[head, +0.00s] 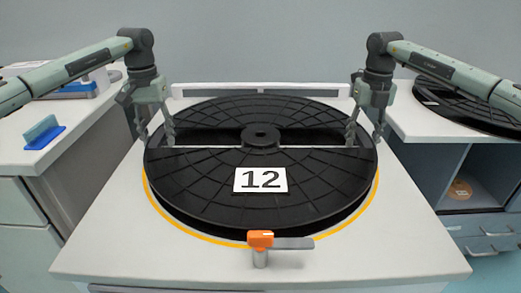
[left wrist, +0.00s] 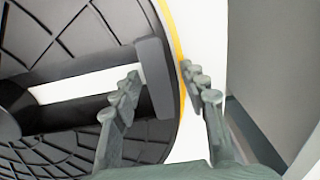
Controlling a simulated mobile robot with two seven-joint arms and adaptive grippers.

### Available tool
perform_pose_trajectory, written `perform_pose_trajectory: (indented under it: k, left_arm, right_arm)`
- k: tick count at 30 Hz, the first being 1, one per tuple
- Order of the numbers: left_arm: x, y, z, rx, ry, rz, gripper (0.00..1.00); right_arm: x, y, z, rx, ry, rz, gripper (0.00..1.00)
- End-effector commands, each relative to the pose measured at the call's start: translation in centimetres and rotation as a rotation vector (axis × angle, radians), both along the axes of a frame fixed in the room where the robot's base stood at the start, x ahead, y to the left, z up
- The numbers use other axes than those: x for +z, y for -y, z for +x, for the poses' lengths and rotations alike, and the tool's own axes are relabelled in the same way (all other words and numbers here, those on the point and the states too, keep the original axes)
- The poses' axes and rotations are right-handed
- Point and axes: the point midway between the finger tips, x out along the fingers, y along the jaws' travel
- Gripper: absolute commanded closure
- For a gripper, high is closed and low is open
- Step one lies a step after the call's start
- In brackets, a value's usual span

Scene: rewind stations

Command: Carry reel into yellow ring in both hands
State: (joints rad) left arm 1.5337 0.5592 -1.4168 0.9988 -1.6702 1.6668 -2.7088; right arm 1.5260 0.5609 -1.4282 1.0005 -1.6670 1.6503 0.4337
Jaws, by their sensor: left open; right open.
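The black reel (head: 205,190), with a white label reading 12 (head: 260,180), lies flat on the white worktop. The yellow ring (head: 208,237) shows as an arc along its front edge. My left gripper (head: 155,143) is open at the reel's left rim. In the left wrist view my left gripper's fingers (left wrist: 160,95) stand apart, one on each side of the reel's rim (left wrist: 152,75), with the yellow ring (left wrist: 172,30) just outside the rim. My right gripper (head: 364,143) is open at the reel's right rim. Contact at the right rim cannot be told.
An orange-topped lever (head: 262,241) on a post stands in front of the reel. A raised white bar (head: 255,90) runs behind it. A left counter holds a blue item (head: 43,132). A right counter holds another black reel (head: 465,107).

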Motion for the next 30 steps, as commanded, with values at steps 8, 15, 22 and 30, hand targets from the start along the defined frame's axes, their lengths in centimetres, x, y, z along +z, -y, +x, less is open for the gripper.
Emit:
perform_pose_trajectory:
  k: [8, 15, 22, 30]
  left_arm:
    - [5.8, 0.0, 0.1, 0.001, 0.004, -0.001, 0.56]
    - [9.9, 0.0, 0.1, 0.000, 0.003, -0.001, 0.56]
    - [11.3, 0.0, 0.0, 0.000, 0.001, 0.000, 0.56]
    - [11.3, 0.0, 0.0, 0.000, 0.000, 0.000, 0.56]
  right_arm:
    - [0.0, 0.0, 0.0, 0.000, 0.000, 0.000, 0.56]
    - [0.0, 0.0, 0.0, 0.000, 0.000, 0.000, 0.56]
    - [0.6, 0.0, 0.1, 0.000, 0.002, 0.001, 0.56]
    - [5.5, -0.1, 0.1, 0.000, 0.004, 0.002, 0.56]
